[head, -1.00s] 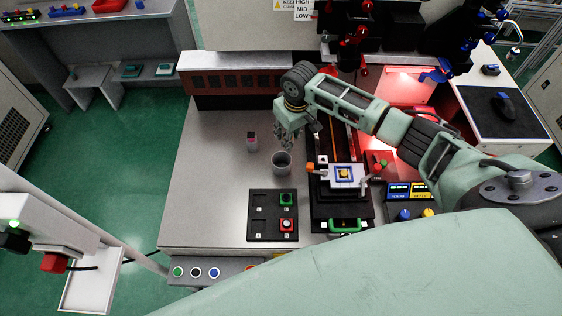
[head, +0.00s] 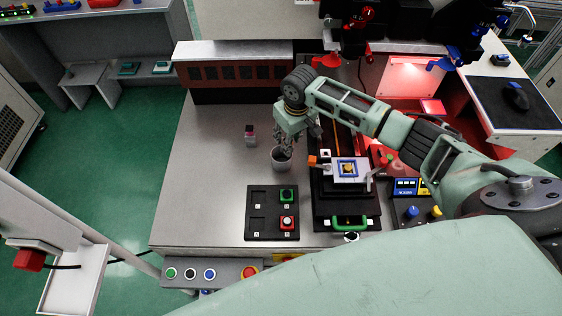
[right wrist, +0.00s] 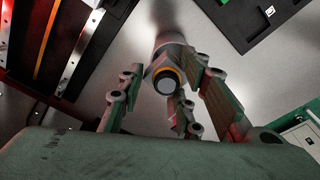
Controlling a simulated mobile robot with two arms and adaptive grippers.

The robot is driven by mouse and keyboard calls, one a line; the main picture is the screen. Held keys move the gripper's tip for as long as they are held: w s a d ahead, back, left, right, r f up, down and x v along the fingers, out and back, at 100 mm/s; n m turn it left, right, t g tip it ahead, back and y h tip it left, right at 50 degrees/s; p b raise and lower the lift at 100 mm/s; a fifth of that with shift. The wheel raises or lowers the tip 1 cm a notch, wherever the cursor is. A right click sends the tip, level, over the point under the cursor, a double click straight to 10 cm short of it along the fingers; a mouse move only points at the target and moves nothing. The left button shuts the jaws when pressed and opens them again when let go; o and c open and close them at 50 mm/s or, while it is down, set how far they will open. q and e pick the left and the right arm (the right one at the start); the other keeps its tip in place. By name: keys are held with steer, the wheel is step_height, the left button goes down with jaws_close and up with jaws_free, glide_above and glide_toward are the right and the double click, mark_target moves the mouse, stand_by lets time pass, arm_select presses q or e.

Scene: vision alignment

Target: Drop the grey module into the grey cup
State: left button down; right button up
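The grey cup (head: 281,165) stands on the bench left of the black fixture. My right gripper (head: 283,149) is at the cup's mouth, fingers pointing down. In the right wrist view the grey module (right wrist: 167,82), with an orange ring and a dark round end, sits between the fingertips of my right gripper (right wrist: 165,75). The fingers appear closed on its sides. The cup is mostly hidden behind the module there, and I cannot tell how far the module is inside it. My left gripper is not in view.
A small pink and dark block (head: 250,134) stands left of the cup. A black panel (head: 271,212) with green and red buttons lies in front. The fixture (head: 346,200) with a blue-framed part is close on the right. The bench's left side is clear.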

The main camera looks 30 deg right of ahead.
steer(key=o, duration=0.4)
steer(key=r, duration=0.4)
steer(key=s+r, duration=0.1)
steer(key=r, duration=0.7)
steer(key=shift+s+d, duration=0.15)
steer(key=shift+s, duration=0.05)
